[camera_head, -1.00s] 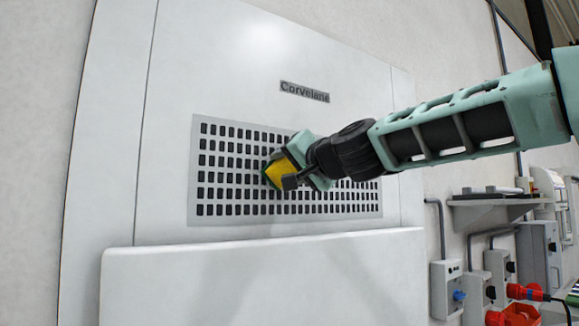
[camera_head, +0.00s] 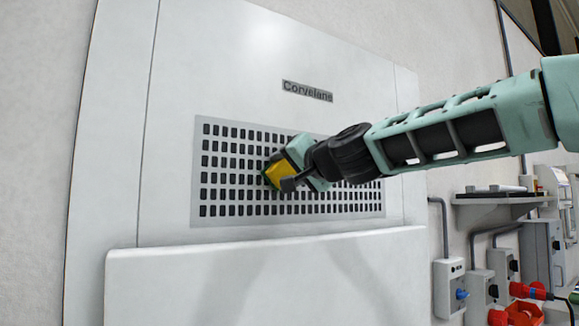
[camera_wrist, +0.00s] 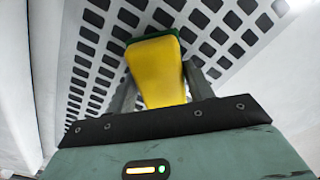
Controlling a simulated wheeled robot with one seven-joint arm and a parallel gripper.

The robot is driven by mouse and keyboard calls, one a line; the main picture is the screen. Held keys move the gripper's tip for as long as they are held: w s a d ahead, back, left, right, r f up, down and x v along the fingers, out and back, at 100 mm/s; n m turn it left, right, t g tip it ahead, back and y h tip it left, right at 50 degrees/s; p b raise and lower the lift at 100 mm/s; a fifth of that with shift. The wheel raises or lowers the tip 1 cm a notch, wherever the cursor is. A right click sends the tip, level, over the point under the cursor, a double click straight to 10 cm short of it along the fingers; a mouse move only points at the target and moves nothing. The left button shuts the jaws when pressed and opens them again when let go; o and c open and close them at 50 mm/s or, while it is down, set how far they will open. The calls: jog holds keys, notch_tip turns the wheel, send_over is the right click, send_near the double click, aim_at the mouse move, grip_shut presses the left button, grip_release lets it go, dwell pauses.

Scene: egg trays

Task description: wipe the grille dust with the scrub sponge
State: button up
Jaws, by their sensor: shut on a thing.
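The scrub sponge (camera_head: 279,176), yellow with a dark green scrub side, is held in my gripper (camera_head: 284,180) at the middle of the grille. The wrist view shows the sponge (camera_wrist: 157,72) between the two fingers of my gripper (camera_wrist: 157,88), its green edge toward the grille (camera_wrist: 93,60). The sponge appears to be at or against the grille face; exact contact cannot be told. The grille (camera_head: 232,215) is a grey panel with rows of dark slots on a white unit. I cannot make out dust on it. My gripper and arm hide part of its right half.
A white ledge or panel (camera_head: 250,275) juts out below the grille. A "Corvelane" label (camera_head: 307,91) is above it. At right on the wall are a shelf (camera_head: 497,199), socket boxes (camera_head: 448,287) and red plugs (camera_head: 527,291). The white surface left of the grille is clear.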

jog(key=shift+w+a, duration=0.2)
jog(key=shift+w, duration=0.1)
jog(key=shift+w+d+f+b, duration=0.1)
jog(key=shift+w+d+b, duration=0.25)
jog(key=shift+d, duration=0.2)
jog(key=shift+w+d+f+b, duration=0.1)
jog(key=shift+w+d+b, duration=0.2)
jog(key=shift+d, duration=0.2)
jog(key=shift+w+d+r, duration=0.2)
jog(key=shift+w+d, duration=0.2)
jog(key=shift+d, duration=0.25)
jog(key=shift+a, duration=0.1)
jog(key=shift+a, duration=0.1)
jog(key=shift+s+a+r+p, duration=0.15)
jog(key=shift+s+a+p, duration=0.4)
jog(key=shift+a, duration=0.35)
jog(key=shift+s+a+p, duration=0.35)
jog(key=shift+s+a, duration=0.1)
jog(key=shift+a, duration=0.3)
